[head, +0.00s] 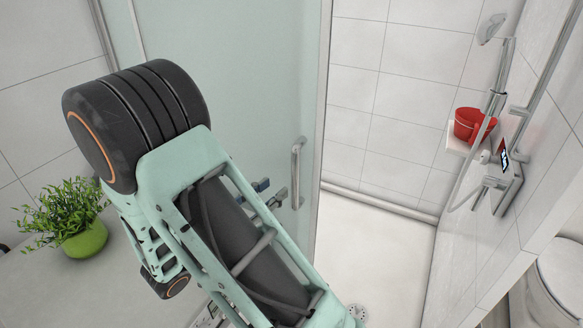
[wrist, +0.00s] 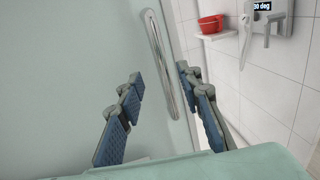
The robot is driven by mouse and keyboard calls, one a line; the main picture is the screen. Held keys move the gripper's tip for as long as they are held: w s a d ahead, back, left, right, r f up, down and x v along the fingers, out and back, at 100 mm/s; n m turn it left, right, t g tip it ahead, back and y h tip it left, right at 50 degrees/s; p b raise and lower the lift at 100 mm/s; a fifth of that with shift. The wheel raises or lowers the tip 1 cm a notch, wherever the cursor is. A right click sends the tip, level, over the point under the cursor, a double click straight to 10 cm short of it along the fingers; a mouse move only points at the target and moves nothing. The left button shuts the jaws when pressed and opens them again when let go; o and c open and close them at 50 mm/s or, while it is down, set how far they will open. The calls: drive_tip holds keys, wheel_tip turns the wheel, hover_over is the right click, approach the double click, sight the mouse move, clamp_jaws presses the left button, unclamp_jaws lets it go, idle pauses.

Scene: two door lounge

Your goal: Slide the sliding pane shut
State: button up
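The sliding pane (head: 245,75) is a pale green frosted sheet with a light frame along its right edge. To its right the shower opening is uncovered. Its vertical silver handle (head: 296,172) is near that edge. In the wrist view the handle (wrist: 161,62) stands ahead, between the directions of the two fingers. My gripper (wrist: 160,110) is open, with blue-padded fingers wide apart. In the head view its fingertips (head: 266,193) show just left of the handle, partly hidden by my arm. I cannot tell whether a finger touches the handle.
A red pot (head: 472,124) sits on a small shelf by the shower fittings (head: 507,160). A potted plant (head: 75,218) stands on a grey surface at left. The shower floor (head: 375,250) is clear. A toilet (head: 558,280) is at lower right.

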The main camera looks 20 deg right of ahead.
sight(293, 174)
drive_tip(key=p+x, duration=0.1)
drive_tip(key=x, duration=0.8)
drive_tip(key=shift+w+d, duration=0.1)
drive_tip(key=shift+d, duration=0.3)
clamp_jaws()
